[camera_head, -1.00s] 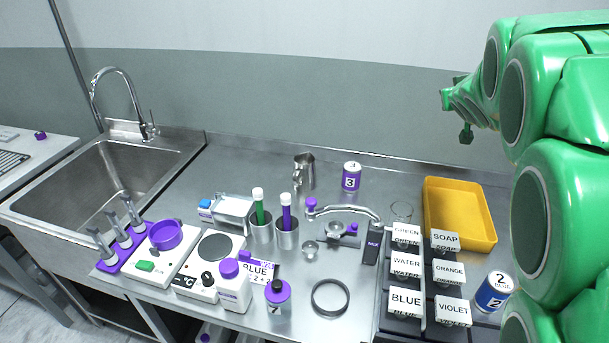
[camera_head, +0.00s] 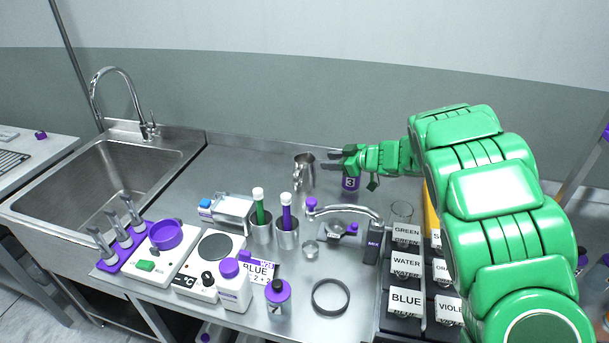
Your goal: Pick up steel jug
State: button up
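The steel jug (camera_head: 304,172) stands upright at the back of the steel counter, with its handle on the left side. My gripper (camera_head: 332,160) reaches in from the right, its fingers pointing left toward the jug's upper part. The two dark fingers are spread apart with a gap between them. The fingertips are close to the jug's right side; I cannot tell whether they touch it. Nothing shows held between them.
A can marked 3 (camera_head: 350,184) stands just under my gripper, partly hidden. Steel cups (camera_head: 262,231) holding green and purple tubes, and a curved tap (camera_head: 345,210), stand in front of the jug. The counter left of the jug is clear. A yellow tray (camera_head: 431,205) is mostly hidden behind my arm.

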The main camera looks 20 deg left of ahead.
aim_at(296, 181)
jog(key=s+a+f+g, duration=0.1)
jog(key=s+a+f+n+g, duration=0.1)
jog(key=s+f, duration=0.1)
jog(key=s+a+f+g+y, duration=0.1)
jog(key=s, duration=0.1)
jog(key=shift+a+f, duration=0.3)
jog(key=shift+f, duration=0.1)
jog(key=shift+w+a+f+n+g, duration=0.15)
jog(key=shift+a+f, duration=0.1)
jog(key=shift+a, duration=0.35)
jog(key=shift+s+a+f+n+g, duration=0.15)
jog(key=shift+a+f, duration=0.1)
jog(key=shift+a, duration=0.35)
jog(key=shift+w+x, duration=0.2)
jog(key=shift+x, duration=0.65)
jog(key=shift+w+x, duration=0.15)
jog(key=shift+x, duration=0.7)
jog(key=shift+w+x, duration=0.2)
jog(key=shift+x, duration=0.65)
jog(key=shift+c, duration=0.5)
grip_shut()
